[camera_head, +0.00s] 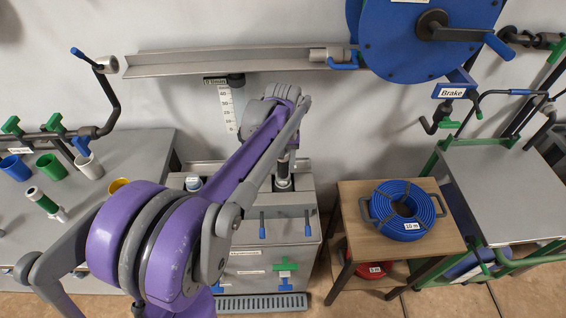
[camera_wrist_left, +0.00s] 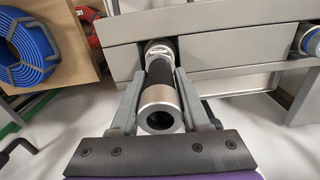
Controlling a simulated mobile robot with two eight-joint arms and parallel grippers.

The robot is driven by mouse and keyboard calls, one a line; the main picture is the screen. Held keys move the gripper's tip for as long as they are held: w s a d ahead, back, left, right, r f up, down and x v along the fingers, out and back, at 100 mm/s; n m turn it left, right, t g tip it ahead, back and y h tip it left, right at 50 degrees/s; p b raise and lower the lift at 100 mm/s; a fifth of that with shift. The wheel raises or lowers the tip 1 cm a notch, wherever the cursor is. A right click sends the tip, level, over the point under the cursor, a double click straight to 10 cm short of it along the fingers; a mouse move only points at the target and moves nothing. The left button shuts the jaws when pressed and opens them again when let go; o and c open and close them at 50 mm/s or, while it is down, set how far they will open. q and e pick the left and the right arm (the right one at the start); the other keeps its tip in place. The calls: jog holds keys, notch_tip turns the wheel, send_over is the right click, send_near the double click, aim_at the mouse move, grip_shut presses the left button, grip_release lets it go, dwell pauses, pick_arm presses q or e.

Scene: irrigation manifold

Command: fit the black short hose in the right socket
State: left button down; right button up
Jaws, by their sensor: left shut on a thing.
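My left gripper (camera_head: 286,145) is shut on the black short hose (camera_head: 283,168), above the grey tank at the centre of the head view. In the left wrist view the hose (camera_wrist_left: 160,77), with a silver near end, lies between the two fingers of the gripper (camera_wrist_left: 162,100). The hose stands about upright in line with the right socket (camera_head: 283,184), and its far end meets the socket's silver collar (camera_wrist_left: 159,47). I cannot tell how deep it sits. The left socket (camera_head: 193,183) is to the left, apart from the hose. My right gripper is not in view.
A wooden stand (camera_head: 348,205) with a blue hose coil (camera_head: 403,207) is right of the tank. A blue reel (camera_head: 410,35) hangs above, near a wall rail (camera_head: 220,63). Cups (camera_head: 50,166) stand on the left bench (camera_head: 135,150). A green-framed cart (camera_head: 505,190) is at right.

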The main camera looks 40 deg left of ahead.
pick_arm(q)
jog(key=shift+f+b, duration=0.3)
jog(key=shift+f, duration=0.25)
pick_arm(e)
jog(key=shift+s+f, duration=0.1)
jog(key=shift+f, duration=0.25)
pick_arm(q)
grip_release()
jog(key=shift+r, duration=0.1)
jog(key=shift+r+p, duration=1.95)
jog(key=shift+r, duration=1.55)
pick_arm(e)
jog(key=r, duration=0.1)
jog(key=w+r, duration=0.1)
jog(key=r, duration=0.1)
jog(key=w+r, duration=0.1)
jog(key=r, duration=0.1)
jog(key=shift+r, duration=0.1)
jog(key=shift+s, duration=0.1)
